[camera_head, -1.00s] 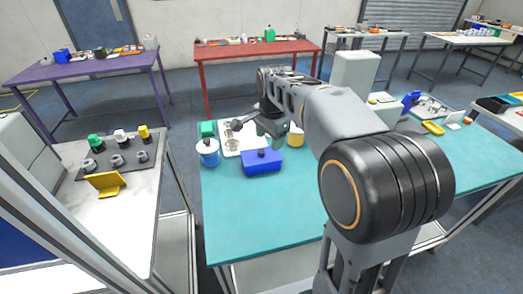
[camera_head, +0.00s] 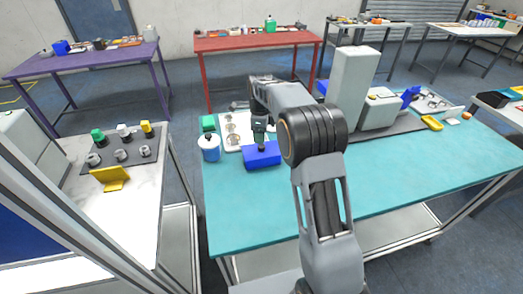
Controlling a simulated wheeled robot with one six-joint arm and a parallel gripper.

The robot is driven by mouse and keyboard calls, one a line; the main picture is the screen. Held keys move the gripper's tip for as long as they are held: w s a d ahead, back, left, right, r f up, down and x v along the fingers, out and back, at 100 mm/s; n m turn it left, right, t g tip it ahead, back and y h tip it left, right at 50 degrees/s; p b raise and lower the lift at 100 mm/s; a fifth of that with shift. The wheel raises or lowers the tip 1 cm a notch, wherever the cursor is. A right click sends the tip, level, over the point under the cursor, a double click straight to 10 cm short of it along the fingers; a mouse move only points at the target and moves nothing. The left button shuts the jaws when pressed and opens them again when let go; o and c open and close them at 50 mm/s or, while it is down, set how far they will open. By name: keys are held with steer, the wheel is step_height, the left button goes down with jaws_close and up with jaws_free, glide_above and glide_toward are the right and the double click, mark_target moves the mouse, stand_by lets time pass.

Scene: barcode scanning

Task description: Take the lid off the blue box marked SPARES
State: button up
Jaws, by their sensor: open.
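The blue box (camera_head: 262,157) stands on the teal table, left of my arm. It has a blue lid with a small dark knob on top; no SPARES marking is readable from here. My gripper (camera_head: 260,145) points down right above the lid, at the knob. It is open; its fingers are small and dark here, and I cannot tell whether they touch the knob. The gripper hides most of the knob.
A blue and white canister (camera_head: 209,149) stands close left of the box. A green block (camera_head: 208,123) and a white tray (camera_head: 233,141) with metal parts lie behind. A tall grey machine (camera_head: 350,90) stands to the right. The teal table's front (camera_head: 265,220) is clear.

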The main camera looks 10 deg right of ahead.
mark_target(261, 146)
steer(key=shift+s+d+f+p, duration=0.1)
steer(key=shift+f+p, duration=0.25)
steer(key=shift+f, duration=1.15)
steer(key=shift+s+f+p, duration=0.1)
steer(key=shift+f+p, duration=0.2)
steer(key=shift+f, duration=1.15)
steer(key=c, duration=1)
steer(key=shift+r, duration=0.1)
